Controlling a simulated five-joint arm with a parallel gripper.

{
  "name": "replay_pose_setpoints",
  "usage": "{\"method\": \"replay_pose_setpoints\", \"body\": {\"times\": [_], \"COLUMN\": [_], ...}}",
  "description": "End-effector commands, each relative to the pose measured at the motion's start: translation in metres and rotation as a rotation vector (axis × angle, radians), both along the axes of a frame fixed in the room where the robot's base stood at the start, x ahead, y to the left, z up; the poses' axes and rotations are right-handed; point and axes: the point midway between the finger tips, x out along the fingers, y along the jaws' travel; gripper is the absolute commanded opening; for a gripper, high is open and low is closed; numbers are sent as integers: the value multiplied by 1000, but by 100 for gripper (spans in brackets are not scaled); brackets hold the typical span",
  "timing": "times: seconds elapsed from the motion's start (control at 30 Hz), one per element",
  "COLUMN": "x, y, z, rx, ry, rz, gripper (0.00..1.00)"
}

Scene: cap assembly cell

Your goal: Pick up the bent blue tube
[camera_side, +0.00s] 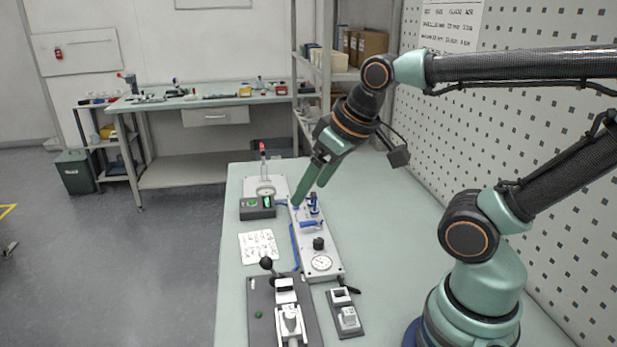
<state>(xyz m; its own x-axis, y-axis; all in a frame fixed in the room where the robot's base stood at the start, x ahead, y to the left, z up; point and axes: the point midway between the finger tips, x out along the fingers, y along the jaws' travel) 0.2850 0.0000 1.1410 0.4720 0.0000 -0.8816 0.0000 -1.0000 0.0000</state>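My gripper (309,195) points down over the far part of a long white plate (331,249) on the table. Its two green fingers are apart, and I see nothing held between them. A thin bent blue tube (294,243) runs along the plate's left edge, below the fingers in the picture. A short blue piece (312,224) lies on the plate, and a blue fitting (313,203) stands just right of the fingertips. More blue shows by the left fingertip, partly hidden. I cannot tell whether the fingers touch anything.
A gauge (321,262) and black knob (318,243) sit on the plate. A dark box with green lights (257,207) and a paper sheet (259,247) lie left. A lever press (289,316) stands in front. The table's right side (400,240) is clear, beside a perforated wall.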

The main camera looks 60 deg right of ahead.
Motion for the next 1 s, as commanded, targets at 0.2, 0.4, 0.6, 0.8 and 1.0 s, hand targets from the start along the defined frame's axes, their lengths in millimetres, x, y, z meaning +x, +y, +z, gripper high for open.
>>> {"method": "replay_pose_setpoints", "body": {"times": [0.2, 0.4, 0.6, 0.8, 1.0], "x": [0, 5, 35, 75, 110], "y": [0, -4, -32, -78, -134], "z": [0, 2, 6, 0, -21], "rx": [0, -14, -104, -208, -282], "ry": [0, 8, 66, 147, 229], "rz": [0, 13, 118, 278, 449], "gripper": [93, 93, 93, 93, 93]}}
